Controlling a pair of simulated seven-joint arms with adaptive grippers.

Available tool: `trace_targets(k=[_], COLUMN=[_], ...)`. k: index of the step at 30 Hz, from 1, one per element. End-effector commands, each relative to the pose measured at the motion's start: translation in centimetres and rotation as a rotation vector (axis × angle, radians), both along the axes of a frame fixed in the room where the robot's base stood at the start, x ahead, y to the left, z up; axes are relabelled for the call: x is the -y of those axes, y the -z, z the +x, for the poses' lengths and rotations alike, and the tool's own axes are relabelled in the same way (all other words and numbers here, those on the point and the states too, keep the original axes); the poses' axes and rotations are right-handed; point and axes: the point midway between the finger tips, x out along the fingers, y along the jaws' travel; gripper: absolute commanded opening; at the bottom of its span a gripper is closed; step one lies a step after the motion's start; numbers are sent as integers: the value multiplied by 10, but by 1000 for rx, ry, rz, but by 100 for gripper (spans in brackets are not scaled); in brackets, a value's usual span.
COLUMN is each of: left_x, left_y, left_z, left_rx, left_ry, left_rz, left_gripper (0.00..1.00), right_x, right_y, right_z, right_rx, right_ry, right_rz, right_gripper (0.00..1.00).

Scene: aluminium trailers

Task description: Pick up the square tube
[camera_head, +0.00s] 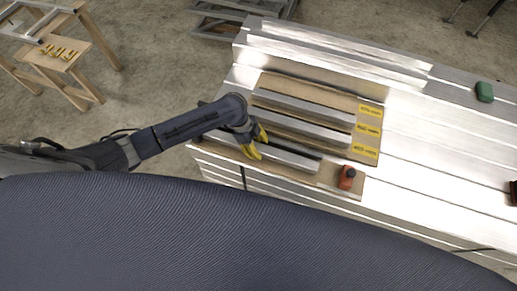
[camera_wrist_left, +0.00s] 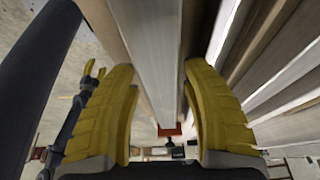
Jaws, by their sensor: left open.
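Several silvery square tubes lie side by side on a brown board (camera_head: 328,178) in the head view: a far one (camera_head: 305,107), a middle one (camera_head: 310,129) and a near one (camera_head: 290,158). My left gripper (camera_head: 257,143), with yellow fingers, is open over the near tube. In the left wrist view the near tube (camera_wrist_left: 158,60) runs between the fingers of my left gripper (camera_wrist_left: 165,100), with gaps visible beside it. A dark arm with small yellow tips, apparently my right gripper (camera_wrist_left: 93,72), shows at the left of that view; its opening is unclear.
Yellow labels (camera_head: 368,130) mark the tubes' right ends. An orange-red tool (camera_head: 346,177) sits beyond the near tube's right end. A green object (camera_head: 484,92) is on the aluminium bed (camera_head: 430,150), whose right part is mostly clear. A wooden stand (camera_head: 60,62) is at the upper left.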

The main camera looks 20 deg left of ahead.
Motion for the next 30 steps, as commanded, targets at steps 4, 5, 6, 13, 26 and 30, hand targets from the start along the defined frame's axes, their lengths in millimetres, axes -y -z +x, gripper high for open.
trace_targets(k=[4, 5, 6, 13, 26, 30], left_x=[0, 0, 0, 0, 1, 3], left_y=[0, 0, 0, 0, -2, -11], left_z=[0, 0, 0, 0, -1, -9], left_rx=[0, 0, 0, 0, 1, 2], left_ry=[0, 0, 0, 0, 1, 3], left_rz=[0, 0, 0, 0, 0, 0], left_gripper=[36, 32, 27, 1, 0, 0], right_x=[0, 0, 0, 0, 0, 0], right_y=[0, 0, 0, 0, 0, 0], right_z=[0, 0, 0, 0, 0, 0], right_rx=[0, 0, 0, 0, 0, 0], right_ry=[0, 0, 0, 0, 0, 0], right_rz=[0, 0, 0, 0, 0, 0], right_gripper=[50, 50, 50, 50, 50, 50])
